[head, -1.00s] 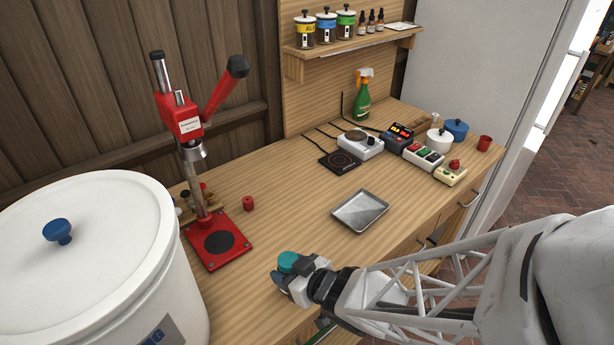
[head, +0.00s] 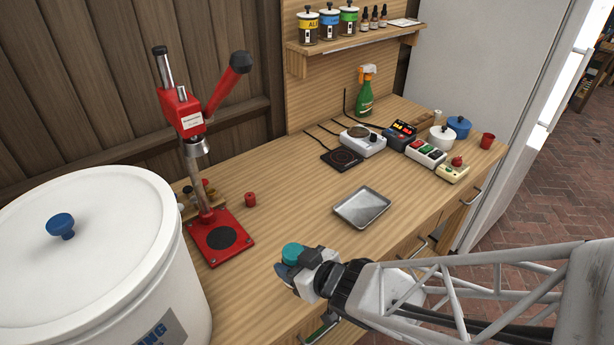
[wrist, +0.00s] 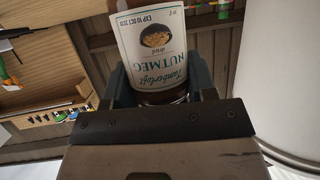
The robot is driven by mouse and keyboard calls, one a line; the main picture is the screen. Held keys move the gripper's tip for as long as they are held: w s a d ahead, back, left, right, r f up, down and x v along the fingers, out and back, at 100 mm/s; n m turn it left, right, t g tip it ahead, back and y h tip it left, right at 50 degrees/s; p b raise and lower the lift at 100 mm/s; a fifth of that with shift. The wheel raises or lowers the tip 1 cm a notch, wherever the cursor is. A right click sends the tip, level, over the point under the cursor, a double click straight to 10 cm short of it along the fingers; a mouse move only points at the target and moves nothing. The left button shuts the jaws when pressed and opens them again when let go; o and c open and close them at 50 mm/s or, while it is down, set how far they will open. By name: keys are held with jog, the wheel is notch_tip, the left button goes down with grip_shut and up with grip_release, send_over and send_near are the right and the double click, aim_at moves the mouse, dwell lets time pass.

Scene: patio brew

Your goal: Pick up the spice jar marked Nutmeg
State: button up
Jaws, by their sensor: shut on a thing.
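The Nutmeg jar (wrist: 158,45) fills the middle of the wrist view, its white label upside down there and reading NUTMEG. My gripper (head: 290,268) is shut on this jar, with one dark finger on each side of it in the wrist view. In the head view the jar's teal lid (head: 293,252) shows at my gripper, near the front edge of the wooden counter (head: 300,220). The rest of the jar is mostly hidden by my gripper in that view.
A large white pot (head: 130,250) stands at the left. A red bottle capper (head: 215,240) stands behind it, with a small spice rack (head: 190,207) beside it. A metal tray (head: 361,208) lies on the counter. Hot plates and control boxes stand farther back.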

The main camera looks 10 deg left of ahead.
jog(key=s+d+r, duration=0.1)
jog(key=s+d, duration=0.6)
jog(key=s, duration=0.4)
jog(key=shift+s+d+r, duration=0.2)
jog(key=shift+s+d, duration=0.05)
jog(key=shift+d, duration=0.1)
dwell(1.0)
jog(key=shift+s+d, duration=0.1)
jog(key=shift+s, duration=0.05)
dwell(0.3)
